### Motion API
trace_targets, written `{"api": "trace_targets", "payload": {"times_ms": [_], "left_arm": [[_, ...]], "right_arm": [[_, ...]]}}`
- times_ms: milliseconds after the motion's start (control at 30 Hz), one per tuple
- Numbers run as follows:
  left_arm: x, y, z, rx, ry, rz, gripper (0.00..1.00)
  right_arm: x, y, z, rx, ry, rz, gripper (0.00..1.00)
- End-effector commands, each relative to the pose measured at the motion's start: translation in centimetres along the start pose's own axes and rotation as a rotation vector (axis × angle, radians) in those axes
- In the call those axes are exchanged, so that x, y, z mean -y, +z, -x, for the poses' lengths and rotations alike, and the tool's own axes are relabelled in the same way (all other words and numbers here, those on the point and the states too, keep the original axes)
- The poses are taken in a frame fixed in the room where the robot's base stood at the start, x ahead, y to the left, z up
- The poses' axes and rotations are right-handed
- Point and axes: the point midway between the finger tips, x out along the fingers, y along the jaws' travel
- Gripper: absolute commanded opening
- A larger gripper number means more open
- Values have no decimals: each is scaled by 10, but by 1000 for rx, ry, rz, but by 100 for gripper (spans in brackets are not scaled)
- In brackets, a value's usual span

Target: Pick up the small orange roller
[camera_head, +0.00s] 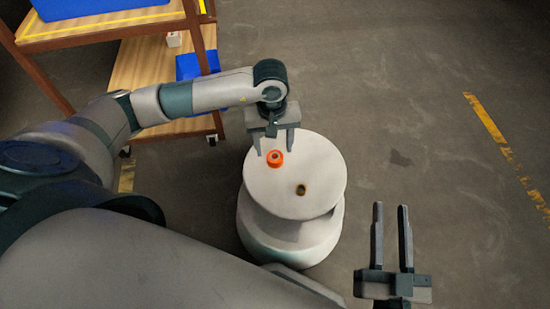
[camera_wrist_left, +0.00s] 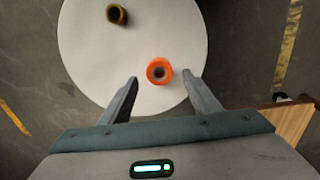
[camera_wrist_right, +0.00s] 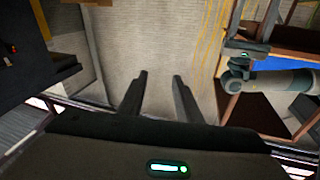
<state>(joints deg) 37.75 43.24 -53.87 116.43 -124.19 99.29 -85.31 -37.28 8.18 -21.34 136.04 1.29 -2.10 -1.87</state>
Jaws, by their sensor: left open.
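The small orange roller (camera_head: 275,158) stands on a round white table top (camera_head: 310,160). It has a dark hole in its middle and also shows in the left wrist view (camera_wrist_left: 159,71). My left gripper (camera_head: 273,152) is open over the far edge of the table top. In the left wrist view its fingertips (camera_wrist_left: 160,78) lie to either side of the roller in the picture, apart from it. Whether they are at its height I cannot tell. My right gripper (camera_head: 391,206) is open and empty, right of the table.
A small dark brass-coloured ring (camera_head: 301,190) stands on the same table top, also seen in the left wrist view (camera_wrist_left: 117,15). A wooden shelf rack (camera_head: 150,75) with blue bins (camera_head: 195,64) stands at the back left. The floor to the right is clear.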

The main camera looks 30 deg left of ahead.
Motion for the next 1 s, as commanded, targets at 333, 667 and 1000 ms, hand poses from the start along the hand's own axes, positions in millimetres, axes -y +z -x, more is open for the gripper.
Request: {"api": "trace_targets", "payload": {"times_ms": [333, 667, 1000], "left_arm": [[0, 0, -11, 3, -1, 1, 57], [-2, -2, -49, 2, 0, 1, 57], [-2, -2, -52, 0, 0, 0, 57]], "right_arm": [[0, -3, 0, -22, -1, 1, 31], [8, -24, 4, -142, -14, 5, 31], [9, -27, 4, -154, -15, 6, 31]]}}
